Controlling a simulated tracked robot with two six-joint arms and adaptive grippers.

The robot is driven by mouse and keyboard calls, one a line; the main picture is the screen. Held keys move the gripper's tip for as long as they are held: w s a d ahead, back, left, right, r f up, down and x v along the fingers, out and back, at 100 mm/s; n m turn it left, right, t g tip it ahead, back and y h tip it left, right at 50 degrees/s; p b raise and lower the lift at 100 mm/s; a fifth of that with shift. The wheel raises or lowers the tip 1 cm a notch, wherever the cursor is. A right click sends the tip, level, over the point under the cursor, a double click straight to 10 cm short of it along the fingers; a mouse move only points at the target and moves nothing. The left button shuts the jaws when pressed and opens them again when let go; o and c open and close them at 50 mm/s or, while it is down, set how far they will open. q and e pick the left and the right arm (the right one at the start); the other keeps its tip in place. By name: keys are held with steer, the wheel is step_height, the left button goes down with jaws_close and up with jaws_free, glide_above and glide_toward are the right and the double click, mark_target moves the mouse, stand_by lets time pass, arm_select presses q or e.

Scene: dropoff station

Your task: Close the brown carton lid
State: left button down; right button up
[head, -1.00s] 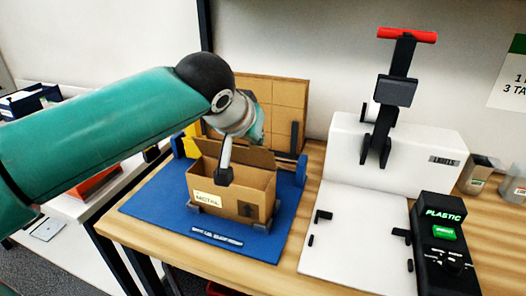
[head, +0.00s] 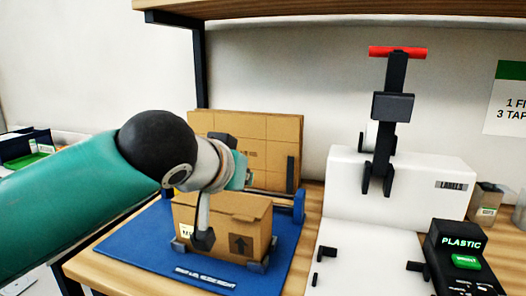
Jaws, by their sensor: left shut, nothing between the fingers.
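The brown carton (head: 255,238) stands upright on a blue mat (head: 125,250), with a black up-arrow and a white label on its front. Its lid (head: 235,207) lies down over the top and looks flat or nearly so; the left part is hidden behind my left arm, so I cannot tell if it is fully seated. My left gripper (head: 203,240) is shut and empty, pointing down in front of the carton's front face near the label. I cannot tell whether it touches the carton. My right gripper is not in view.
Dark corner blocks (head: 257,266) hold the carton's base. A tan board (head: 270,150) stands behind it. To the right are a white machine with a red-handled lever (head: 397,53) and a black PLASTIC control box (head: 460,245). A shelf (head: 350,8) hangs above.

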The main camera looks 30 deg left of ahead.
arm_select(q)
steer(key=shift+w, duration=0.15)
steer(key=shift+w+a+f, duration=0.15)
steer(key=shift+w+f, duration=0.05)
steer(key=shift+w, duration=0.45)
